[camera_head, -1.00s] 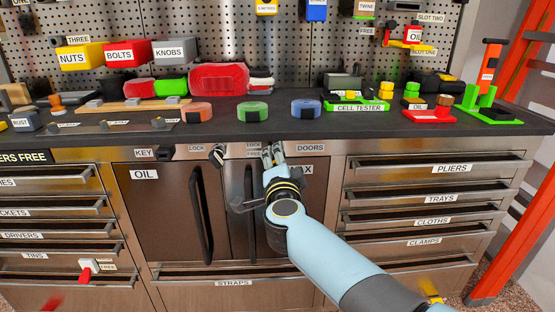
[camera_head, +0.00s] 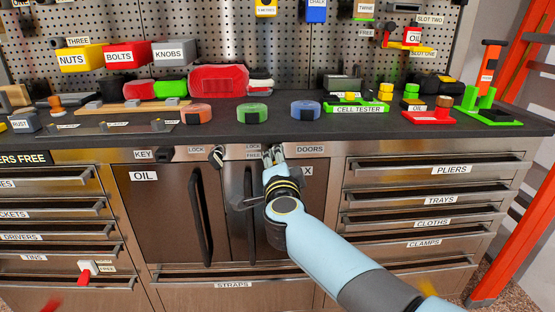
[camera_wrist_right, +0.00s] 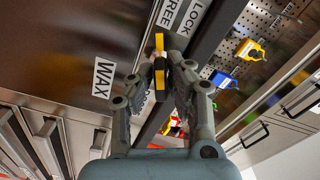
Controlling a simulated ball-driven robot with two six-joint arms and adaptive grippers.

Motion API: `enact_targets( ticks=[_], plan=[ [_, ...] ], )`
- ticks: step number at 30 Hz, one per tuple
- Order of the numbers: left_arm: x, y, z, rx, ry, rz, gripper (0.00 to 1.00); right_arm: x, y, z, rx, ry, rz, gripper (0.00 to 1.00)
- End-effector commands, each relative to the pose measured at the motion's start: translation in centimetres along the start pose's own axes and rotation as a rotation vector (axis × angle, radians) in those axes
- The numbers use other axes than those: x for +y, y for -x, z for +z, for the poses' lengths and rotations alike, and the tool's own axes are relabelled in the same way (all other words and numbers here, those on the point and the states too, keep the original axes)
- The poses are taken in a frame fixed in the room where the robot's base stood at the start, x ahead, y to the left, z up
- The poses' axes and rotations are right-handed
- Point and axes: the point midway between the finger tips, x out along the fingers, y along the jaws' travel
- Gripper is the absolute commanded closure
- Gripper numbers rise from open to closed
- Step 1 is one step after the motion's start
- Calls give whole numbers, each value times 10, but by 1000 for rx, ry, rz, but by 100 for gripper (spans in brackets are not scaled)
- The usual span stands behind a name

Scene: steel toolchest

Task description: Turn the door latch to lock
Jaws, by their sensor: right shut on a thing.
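The door latch is a small black piece with yellow marks (camera_wrist_right: 160,78), in the middle of the right wrist view. My left gripper is out of view.
Door handles (camera_head: 201,215) stand out beside my arm. The dark worktop (camera_head: 300,132) overhangs above, holding several pucks and tools. Drawers (camera_head: 430,200) line the right side.

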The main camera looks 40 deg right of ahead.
Motion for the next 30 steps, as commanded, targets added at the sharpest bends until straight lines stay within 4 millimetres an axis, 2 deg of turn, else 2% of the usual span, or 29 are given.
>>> enact_targets(
  ticks=[8, 30],
  plan=[
    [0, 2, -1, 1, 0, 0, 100, -1, 0, 0, 2, -116, 0, 100],
    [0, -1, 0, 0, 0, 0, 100, 1, 0, 0, 3, -722, -2, 100]
  ],
)
